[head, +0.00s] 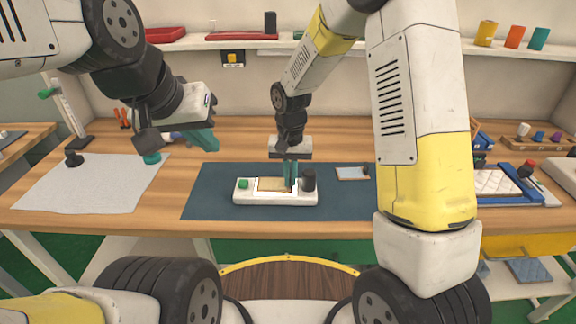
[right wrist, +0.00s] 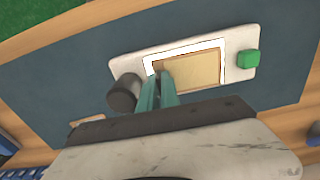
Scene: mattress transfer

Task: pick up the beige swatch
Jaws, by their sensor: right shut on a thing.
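The beige swatch (head: 272,184) lies flat on a white-framed pad of a white device (head: 250,197) on the blue mat. In the right wrist view the swatch (right wrist: 195,70) is a tan rectangle inside the white frame. My right gripper (head: 290,185) points down at one edge of the swatch, its teal fingers close together and shut on that edge. The wrist view shows the fingertips (right wrist: 160,75) at the swatch's edge nearest the black knob. My left gripper (head: 200,140) hangs above the table to the left, away from the swatch; its finger gap is unclear.
The device has a black knob (head: 309,180) close beside my right fingers and a green button (head: 243,184). A small framed swatch (head: 352,173) lies right on the blue mat (head: 215,195). A grey cloth (head: 85,185) lies left; a blue tray (head: 510,185) stands right.

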